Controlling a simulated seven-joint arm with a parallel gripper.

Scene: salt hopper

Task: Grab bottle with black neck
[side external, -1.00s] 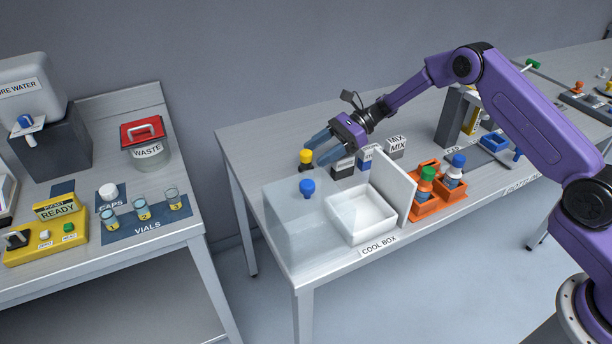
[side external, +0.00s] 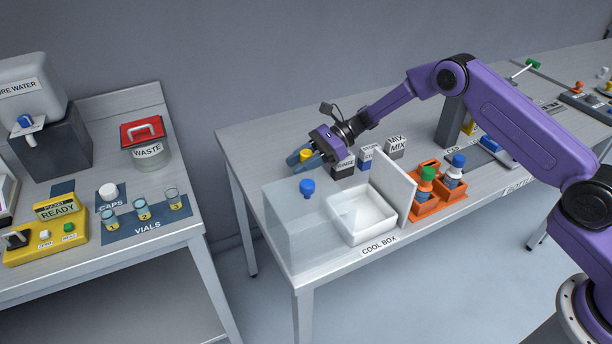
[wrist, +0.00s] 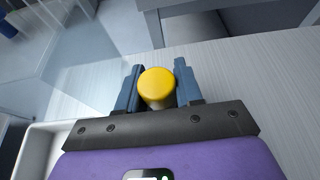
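A bottle with a round yellow cap (side external: 306,154) stands at the back left of the bench, behind the clear cool box. It also shows in the wrist view as a yellow cap (wrist: 157,86); its neck and body are mostly hidden under the cap and by the fingers. My gripper (side external: 304,159) is low around this bottle. In the wrist view my gripper (wrist: 160,88) has one blue finger on each side of the cap, with slim gaps, so it looks open. A blue-capped bottle (side external: 307,187) is inside the cool box.
The clear cool box (side external: 285,230) and a white tray (side external: 345,228) with an upright white panel (side external: 392,187) are in front of my gripper. Labelled blocks (side external: 367,157) stand to its right. Orange holders (side external: 426,206) carry green-capped and blue-capped bottles.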

